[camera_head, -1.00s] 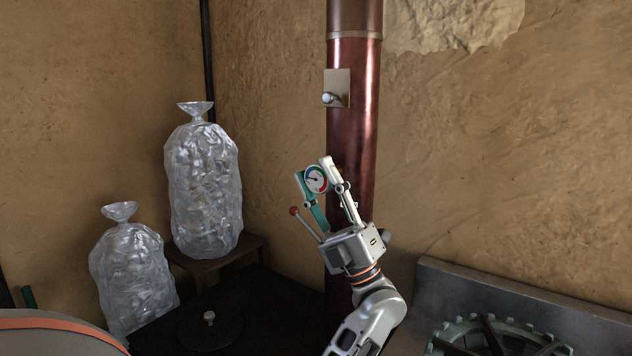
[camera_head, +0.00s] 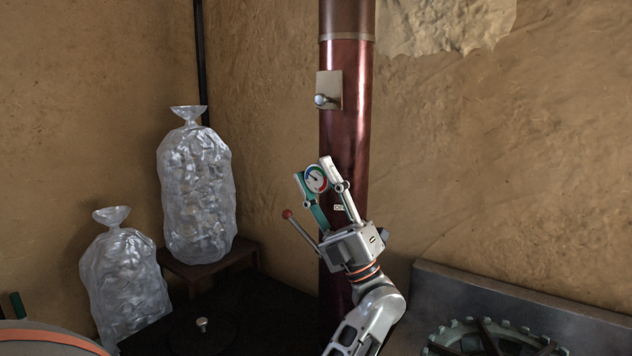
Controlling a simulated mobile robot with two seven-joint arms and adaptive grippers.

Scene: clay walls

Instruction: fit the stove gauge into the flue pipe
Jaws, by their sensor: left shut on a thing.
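The stove gauge (camera_head: 315,179) is a small round dial with a coloured face. My left gripper (camera_head: 314,177) is shut on it, with the dial between its two fingertips and facing the camera. The flue pipe (camera_head: 345,130) is a dark red upright cylinder behind the gripper, with a brown upper section. The gripper overlaps the pipe in the picture; I cannot tell how far apart they are. No hole for the gauge shows clearly on the pipe. My right gripper is not in view.
A small plate with a round knob (camera_head: 329,91) is on the pipe above the gripper. Two clear filled bags (camera_head: 195,195) (camera_head: 127,285) stand at left, one on a wooden stool (camera_head: 212,264). A metal-framed burner (camera_head: 490,335) is at lower right. A red-tipped lever (camera_head: 301,230) shows beside the gripper.

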